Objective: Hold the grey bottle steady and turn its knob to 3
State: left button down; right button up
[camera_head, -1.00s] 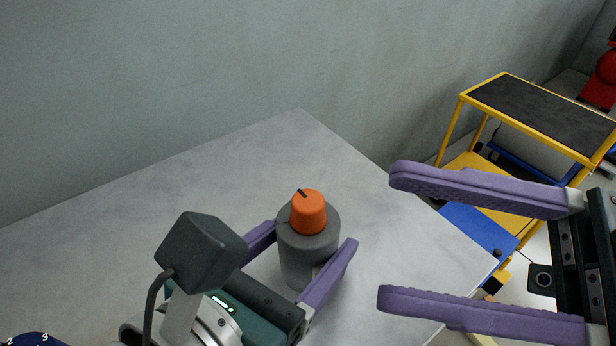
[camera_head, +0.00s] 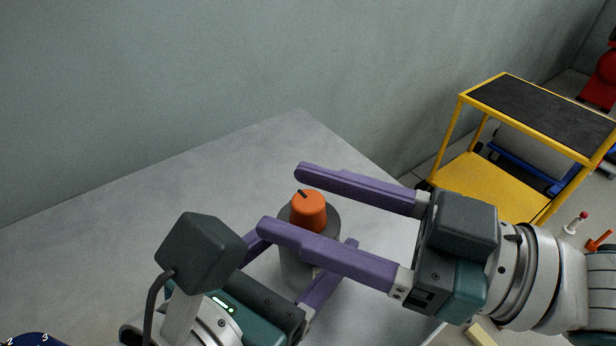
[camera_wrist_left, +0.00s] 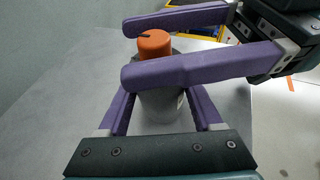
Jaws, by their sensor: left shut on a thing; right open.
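The grey bottle (camera_head: 294,272) stands upright on the table, with an orange knob (camera_head: 310,212) on top. A dark mark on the knob points to the upper left in the head view; no numbers on the bottle are visible. My left gripper (camera_head: 308,240) is shut on the bottle's body, one finger on each side. My right gripper (camera_head: 282,198) is open, one finger beyond the knob and one on the near side. In the left wrist view the knob (camera_wrist_left: 154,45) shows between these fingers, with a gap at the far one. The near finger hides part of the bottle.
The grey table (camera_head: 120,240) is clear around the bottle, with a wall behind it. A dark blue object (camera_head: 32,340) with white 2 and 3 shows at the lower left corner. A yellow cart (camera_head: 490,185) stands right of the table.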

jog(key=shift+w+a, duration=0.1)
jog(key=shift+a, duration=0.1)
grip_shut()
dwell(0.5)
